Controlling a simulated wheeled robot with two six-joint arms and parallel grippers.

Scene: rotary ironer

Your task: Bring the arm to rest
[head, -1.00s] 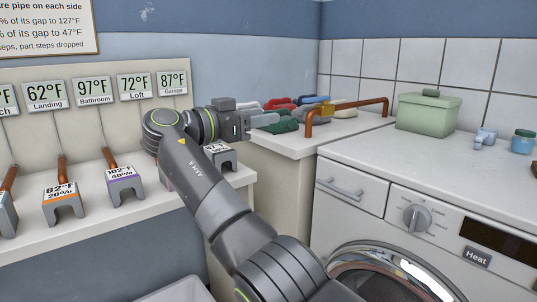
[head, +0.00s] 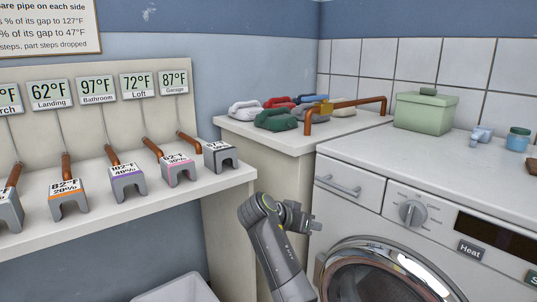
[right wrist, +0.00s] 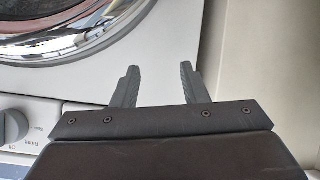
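My right arm rises from the bottom middle of the head view. Its gripper (head: 314,226) is in front of the left edge of the front-loading machine, below the worktop. In the right wrist view the two fingers of this gripper (right wrist: 160,85) stand apart with nothing between them. They are seen against the machine's white front, near the round door (right wrist: 65,30) and the dial (right wrist: 14,126). My left gripper does not show.
The machine (head: 405,200) is at the right, with a green box (head: 425,112) on top. A shelf (head: 150,208) at the left bears several labelled grey blocks with copper pipes. Several coloured clamp-like pieces (head: 276,119) and a copper pipe (head: 345,104) lie on the corner counter.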

